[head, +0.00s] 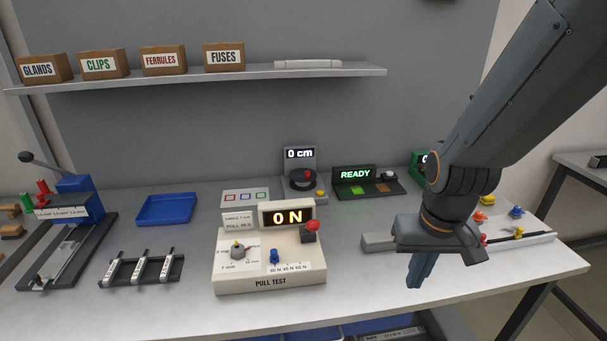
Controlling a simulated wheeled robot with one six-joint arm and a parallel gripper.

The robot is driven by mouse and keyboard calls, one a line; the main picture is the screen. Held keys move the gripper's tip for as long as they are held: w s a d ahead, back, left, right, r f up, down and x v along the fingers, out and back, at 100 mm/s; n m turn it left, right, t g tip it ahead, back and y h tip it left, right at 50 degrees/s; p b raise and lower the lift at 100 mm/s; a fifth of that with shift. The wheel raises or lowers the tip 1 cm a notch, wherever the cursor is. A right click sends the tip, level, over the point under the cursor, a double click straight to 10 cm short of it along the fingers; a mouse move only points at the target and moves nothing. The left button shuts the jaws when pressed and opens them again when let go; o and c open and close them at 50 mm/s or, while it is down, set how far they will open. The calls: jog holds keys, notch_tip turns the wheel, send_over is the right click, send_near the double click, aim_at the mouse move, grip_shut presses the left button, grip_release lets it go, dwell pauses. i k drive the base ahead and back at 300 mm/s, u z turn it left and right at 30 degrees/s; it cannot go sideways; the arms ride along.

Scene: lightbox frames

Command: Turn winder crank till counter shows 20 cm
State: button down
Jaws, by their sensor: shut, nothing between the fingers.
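The winder (303,184) stands at the back middle of the bench, behind the pull tester. Its counter (300,154) reads "0 cm". A small red knob, which looks like the crank's handle (307,174), shows on its front; the crank arm is too small to make out. My gripper (420,284) points down over the right front of the bench, to the right of the pull tester and well apart from the winder. Its fingers are shut and hold nothing.
The pull tester (270,280), reading "0 N", stands in front of the winder. A box (366,182) reading "READY" stands right of it. A blue tray (167,209) and a black rack (140,270) are at left. A shelf (200,83) with labelled boxes hangs above.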

aim_at(302, 180)
jog(key=z, duration=1.4)
jog(key=k, duration=1.35)
jog(key=u, duration=1.75)
jog(key=i, duration=1)
jog(key=z, duration=0.05)
